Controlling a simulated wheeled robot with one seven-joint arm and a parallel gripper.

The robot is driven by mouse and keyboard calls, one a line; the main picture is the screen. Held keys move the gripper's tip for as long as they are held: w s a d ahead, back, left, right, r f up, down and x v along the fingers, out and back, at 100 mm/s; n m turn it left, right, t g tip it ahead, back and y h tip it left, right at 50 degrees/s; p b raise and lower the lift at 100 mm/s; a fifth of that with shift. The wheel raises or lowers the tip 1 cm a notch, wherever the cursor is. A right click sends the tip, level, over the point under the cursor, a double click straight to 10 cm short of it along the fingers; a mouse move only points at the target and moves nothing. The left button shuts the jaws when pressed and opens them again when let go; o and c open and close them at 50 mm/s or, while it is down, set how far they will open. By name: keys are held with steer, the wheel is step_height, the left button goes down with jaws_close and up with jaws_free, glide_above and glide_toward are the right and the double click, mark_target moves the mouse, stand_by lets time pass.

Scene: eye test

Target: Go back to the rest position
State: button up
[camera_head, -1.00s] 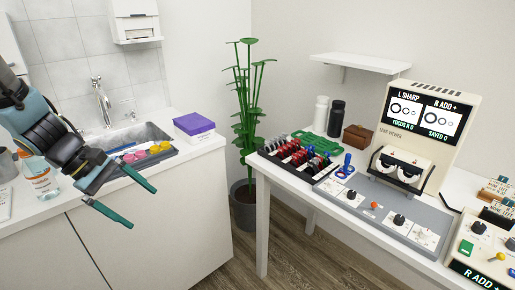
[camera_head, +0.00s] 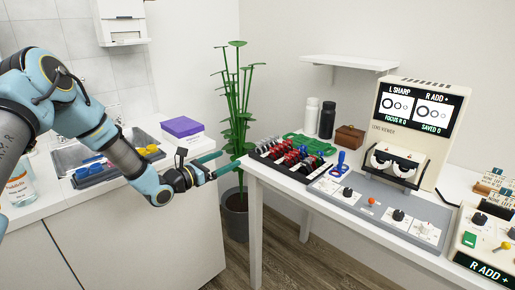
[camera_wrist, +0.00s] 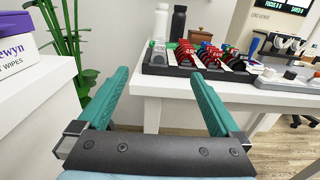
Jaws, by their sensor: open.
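My gripper (camera_head: 222,166) has two long green fingers and hangs in the gap between the sink counter and the white table. It is open and empty. My arm reaches in from the left of the head view, across the front of the counter. The rest position itself is not marked in any view.
The white table (camera_head: 256,184) holds a black rack of lenses (camera_head: 290,160), a grey control panel (camera_head: 380,212) and a lens viewer (camera_head: 418,130). A potted plant (camera_head: 236,110) stands behind my gripper. The counter at left holds a purple-topped box (camera_head: 182,128), a tray (camera_head: 95,174) and a bottle (camera_head: 20,185).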

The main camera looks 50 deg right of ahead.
steer(key=d, duration=0.5)
steer(key=shift+s+d+b, duration=0.15)
steer(key=shift+d+b, duration=0.15)
steer(key=shift+b, duration=0.1)
steer(key=a+p, duration=0.1)
steer(key=a, duration=0.9)
steer(key=shift+w+p, duration=0.25)
steer(key=shift+p, duration=0.15)
steer(key=shift+a, duration=0.1)
steer(key=s+a+r+m+t+y, duration=0.1)
steer(key=a+m+y, duration=0.5)
steer(key=a, duration=1.1)
steer(key=s+a+r+m+y, duration=0.1)
steer(key=a+r+m+y, duration=0.3)
steer(key=a, duration=1.3)
steer(key=s+a+r+m+t+y, duration=0.1)
steer(key=a+m+y, duration=0.6)
steer(key=a, duration=1)
steer(key=shift+s+a+r+m+t+y, duration=0.2)
steer(key=shift+s+r+m+t+y, duration=0.15)
steer(key=shift+r+m, duration=0.5)
